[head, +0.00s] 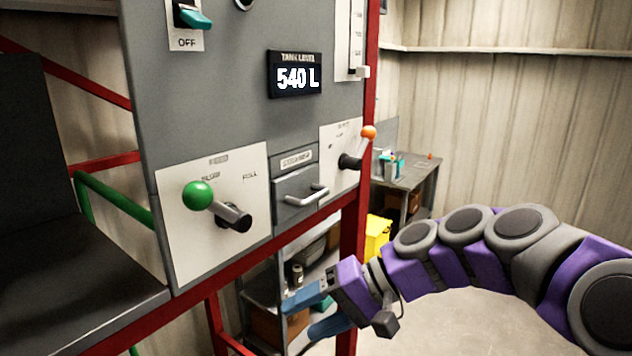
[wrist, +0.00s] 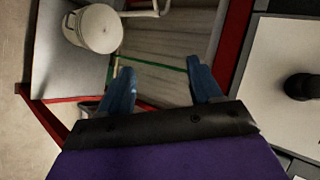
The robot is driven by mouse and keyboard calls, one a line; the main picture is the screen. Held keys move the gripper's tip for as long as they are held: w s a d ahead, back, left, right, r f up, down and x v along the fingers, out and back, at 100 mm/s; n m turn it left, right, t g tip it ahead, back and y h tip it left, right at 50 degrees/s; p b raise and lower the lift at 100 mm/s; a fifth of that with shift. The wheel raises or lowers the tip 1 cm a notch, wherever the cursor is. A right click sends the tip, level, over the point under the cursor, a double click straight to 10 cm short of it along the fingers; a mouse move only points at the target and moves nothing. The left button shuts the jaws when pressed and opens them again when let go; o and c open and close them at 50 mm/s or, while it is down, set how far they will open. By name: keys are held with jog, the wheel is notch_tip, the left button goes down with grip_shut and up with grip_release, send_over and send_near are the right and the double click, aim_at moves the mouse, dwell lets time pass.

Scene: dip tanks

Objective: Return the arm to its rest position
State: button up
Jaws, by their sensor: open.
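My gripper (head: 318,314) is at the lower middle of the head view, at the end of my purple and grey arm. It is in front of and below the grey control panel (head: 226,92), apart from it. In the wrist view its two blue fingers (wrist: 160,88) are spread with nothing between them. My arm reaches in from the right edge of the head view, arched and bent down toward the gripper.
The panel bears a green-knobbed lever (head: 198,195), an orange-knobbed lever (head: 368,132), a drawer handle (head: 308,196) and a display (head: 295,76) reading 540 L. A red post (head: 354,235) stands close to my gripper. A workbench (head: 412,172) stands behind. Floor at lower right is clear.

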jog(key=s+d+f+g+h+b, duration=0.1)
jog(key=s+d+f+h+b, duration=0.15)
jog(key=s+f, duration=0.4)
jog(key=s+d+f+h+b, duration=0.1)
jog(key=s+f+h+b, duration=0.15)
jog(key=s+f, duration=0.45)
jog(key=s+d+f+h+b, duration=0.3)
jog(key=s+d+f+h, duration=0.3)
jog(key=s+d+f, duration=0.5)
notch_tip(320, 180, down, 2)
jog(key=shift+d+f+m+g, duration=0.15)
jog(key=shift+d+m+g, duration=0.1)
jog(key=shift+m+g, duration=0.15)
